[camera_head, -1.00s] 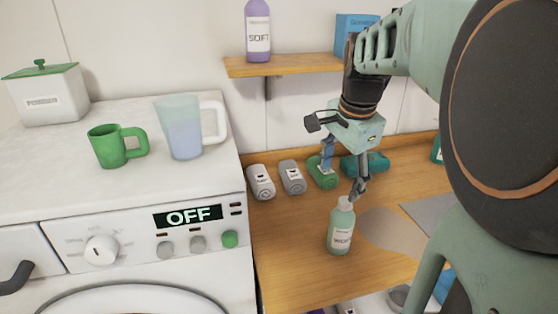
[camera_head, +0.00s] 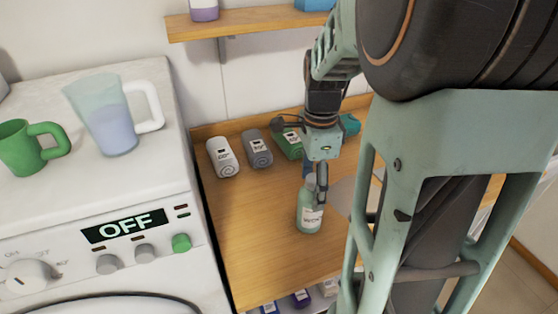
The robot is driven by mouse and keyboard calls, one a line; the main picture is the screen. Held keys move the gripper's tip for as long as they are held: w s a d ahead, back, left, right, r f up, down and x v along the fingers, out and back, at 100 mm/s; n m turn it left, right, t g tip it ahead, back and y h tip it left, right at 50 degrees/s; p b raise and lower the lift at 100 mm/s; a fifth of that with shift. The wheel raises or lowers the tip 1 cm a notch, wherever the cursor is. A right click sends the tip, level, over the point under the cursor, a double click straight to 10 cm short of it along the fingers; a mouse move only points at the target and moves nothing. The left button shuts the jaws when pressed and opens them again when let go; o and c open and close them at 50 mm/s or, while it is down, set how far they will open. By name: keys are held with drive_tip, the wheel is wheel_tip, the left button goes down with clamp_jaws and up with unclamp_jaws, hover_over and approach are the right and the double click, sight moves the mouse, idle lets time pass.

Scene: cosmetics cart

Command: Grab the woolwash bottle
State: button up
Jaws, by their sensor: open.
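The woolwash bottle (camera_head: 309,214) is a pale green bottle with a white label, standing upright on the wooden counter (camera_head: 255,235). The label is too small to read in full. My gripper (camera_head: 318,182) points down at the top of the bottle. One finger shows in front of the bottle's neck, and the cap is mostly hidden by it. The gripper is open. I cannot tell whether a finger touches the bottle.
Rolled towels in white (camera_head: 222,157), grey (camera_head: 257,148) and green (camera_head: 289,142) lie at the counter's back. A washing machine (camera_head: 125,258) stands left, with a green mug (camera_head: 28,150) and a pitcher (camera_head: 112,118) on top. A wooden shelf (camera_head: 250,25) hangs above. Counter left of the bottle is clear.

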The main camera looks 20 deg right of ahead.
wheel_tip(320, 180, down, 6)
drive_tip(key=shift+s+r, duration=0.1)
idle(0.4)
drive_tip(key=c, duration=1.5)
